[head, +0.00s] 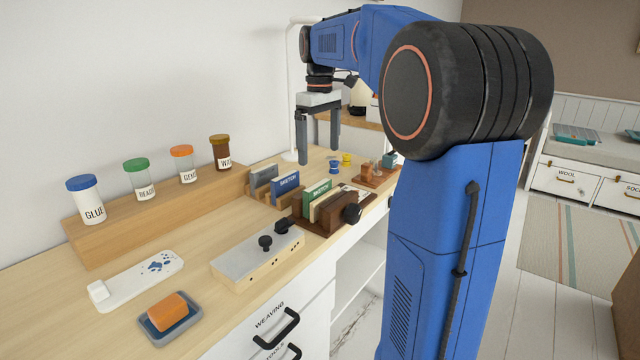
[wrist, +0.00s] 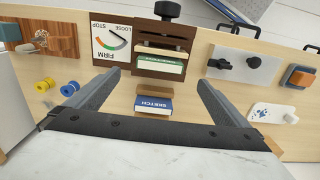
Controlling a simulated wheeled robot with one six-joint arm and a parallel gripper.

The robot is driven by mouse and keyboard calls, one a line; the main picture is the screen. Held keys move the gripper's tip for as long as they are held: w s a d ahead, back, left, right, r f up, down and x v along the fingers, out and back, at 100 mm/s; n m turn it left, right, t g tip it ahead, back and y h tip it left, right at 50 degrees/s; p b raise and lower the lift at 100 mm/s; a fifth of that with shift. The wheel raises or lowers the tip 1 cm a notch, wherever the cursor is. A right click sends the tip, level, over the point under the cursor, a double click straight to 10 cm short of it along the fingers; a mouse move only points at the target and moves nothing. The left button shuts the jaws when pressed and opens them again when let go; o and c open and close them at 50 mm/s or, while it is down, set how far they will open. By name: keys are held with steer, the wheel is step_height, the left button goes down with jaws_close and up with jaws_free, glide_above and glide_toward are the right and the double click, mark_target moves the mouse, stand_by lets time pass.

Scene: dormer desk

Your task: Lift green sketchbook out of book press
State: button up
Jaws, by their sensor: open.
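The green sketchbook (head: 317,197) stands upright in the dark brown book press (head: 347,211), next to tan boards. In the wrist view the green sketchbook (wrist: 158,68) shows its edge at the near end of the press (wrist: 187,47), with the black knob at the far end. My gripper (head: 319,152) is open and empty, pointing down above the desk, apart from the book. In the wrist view its fingers (wrist: 158,78) are spread wide to either side of the green book and a blue sketchbook (wrist: 154,105). The lower part of the green book is hidden in the press.
A wooden rack with the blue sketchbook (head: 285,186) and a grey item (head: 263,176) stands just behind the press. A grey block with black knobs (head: 257,256) is in front. A FIRM/LOOSE card (wrist: 112,42) and yellow and blue spools (wrist: 68,89) lie beside the press.

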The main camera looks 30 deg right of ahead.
mark_target(320, 186)
step_height(320, 186, down, 13)
steer(key=shift+r, duration=0.1)
stand_by(0.4)
steer(key=c, duration=0.9)
steer(key=o, duration=0.3)
steer(key=shift+c, duration=1.1)
steer(key=shift+s, duration=0.2)
steer(key=shift+r, duration=4.7)
